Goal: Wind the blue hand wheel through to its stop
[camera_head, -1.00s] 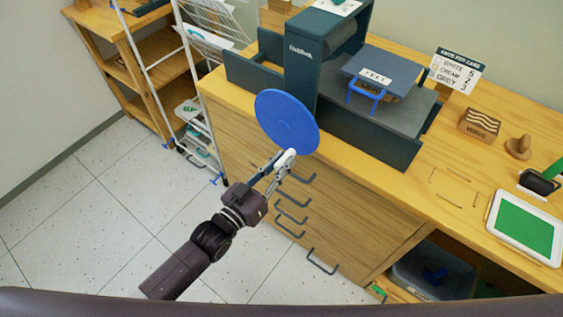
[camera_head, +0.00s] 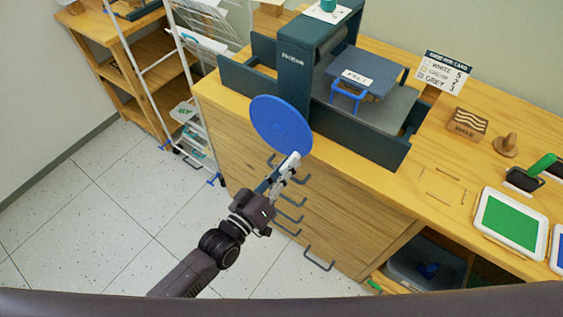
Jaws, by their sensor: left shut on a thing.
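The blue hand wheel (camera_head: 280,124) is a flat round disc on the near side of a dark press (camera_head: 306,80) that stands on the wooden counter. My left gripper (camera_head: 287,164) reaches up from below and is shut at the wheel's lower rim, where its handle would be; the gripper hides the handle. My right gripper is not in view.
A wooden block marked WAVE (camera_head: 467,124), a wooden knob (camera_head: 506,145), a roller (camera_head: 524,178) and a green ink pad (camera_head: 511,222) are on the counter at right. Drawer handles (camera_head: 289,216) stick out below the wheel. A wire rack (camera_head: 187,90) stands at left.

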